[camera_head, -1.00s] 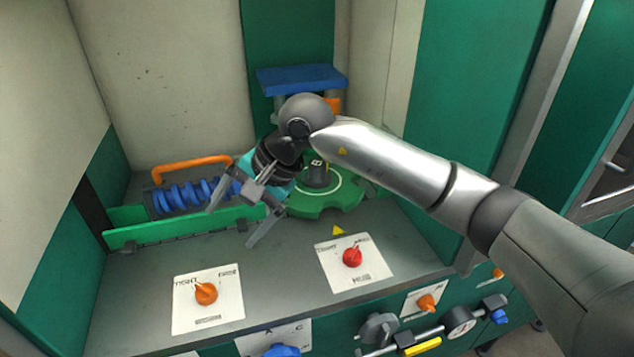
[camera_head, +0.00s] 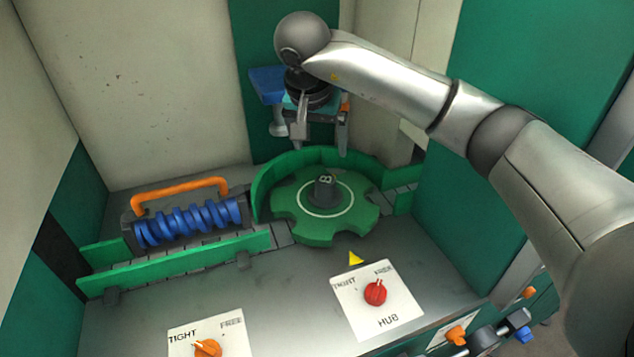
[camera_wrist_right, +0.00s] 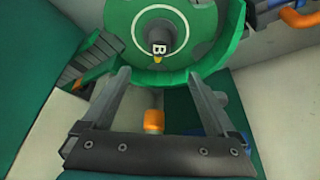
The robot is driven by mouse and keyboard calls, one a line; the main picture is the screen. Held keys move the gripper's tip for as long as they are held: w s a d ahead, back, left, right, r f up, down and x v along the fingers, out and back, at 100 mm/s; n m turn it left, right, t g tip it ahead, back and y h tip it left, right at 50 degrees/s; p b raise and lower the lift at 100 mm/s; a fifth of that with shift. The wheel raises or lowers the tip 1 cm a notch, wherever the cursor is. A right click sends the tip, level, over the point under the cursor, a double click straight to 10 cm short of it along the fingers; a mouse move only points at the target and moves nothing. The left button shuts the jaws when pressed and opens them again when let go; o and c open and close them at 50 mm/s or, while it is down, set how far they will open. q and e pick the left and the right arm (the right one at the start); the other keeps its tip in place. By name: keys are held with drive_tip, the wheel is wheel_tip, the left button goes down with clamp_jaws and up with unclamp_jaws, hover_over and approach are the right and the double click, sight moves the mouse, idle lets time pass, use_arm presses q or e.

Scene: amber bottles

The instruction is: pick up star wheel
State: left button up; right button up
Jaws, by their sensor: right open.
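The star wheel (camera_head: 311,229) is a green notched disc with a white ring and a dark grey hub marked B (camera_head: 325,186). It lies flat on the grey deck inside a curved green guide. My right gripper (camera_head: 322,145) hangs above and behind the wheel, fingers pointing down, open and empty. In the right wrist view the wheel (camera_wrist_right: 203,22) and its hub (camera_wrist_right: 158,38) show at the top, beyond the open fingers (camera_wrist_right: 165,85). The gripper is apart from the wheel. My left gripper is not in view.
A blue screw (camera_head: 188,222) with an orange handle (camera_head: 180,193) lies left of the wheel, behind a green rail (camera_head: 180,262). A red HUB knob (camera_head: 375,292) and an orange knob (camera_head: 207,348) are in front. A blue block (camera_head: 267,84) stands behind the gripper.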

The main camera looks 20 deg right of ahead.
sight(325, 181)
drive_tip(key=x, duration=0.9)
drive_tip(key=shift+s+f+p, duration=0.1)
drive_tip(key=shift+s+p, duration=0.05)
drive_tip(key=shift+p, duration=0.2)
drive_tip(key=shift+f, duration=0.4)
drive_tip(key=x, duration=0.4)
drive_tip(key=shift+s+f+p, duration=0.2)
drive_tip(key=shift+s+p, duration=0.05)
drive_tip(key=shift+p, duration=0.15)
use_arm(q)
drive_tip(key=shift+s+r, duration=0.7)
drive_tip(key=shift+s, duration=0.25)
use_arm(e)
drive_tip(key=shift+w+f, duration=0.15)
drive_tip(key=shift+f, duration=0.2)
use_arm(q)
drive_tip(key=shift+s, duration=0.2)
use_arm(e)
drive_tip(key=shift+d, duration=0.1)
clamp_jaws()
drive_tip(key=shift+w+r, duration=0.1)
drive_tip(key=shift+r, duration=0.05)
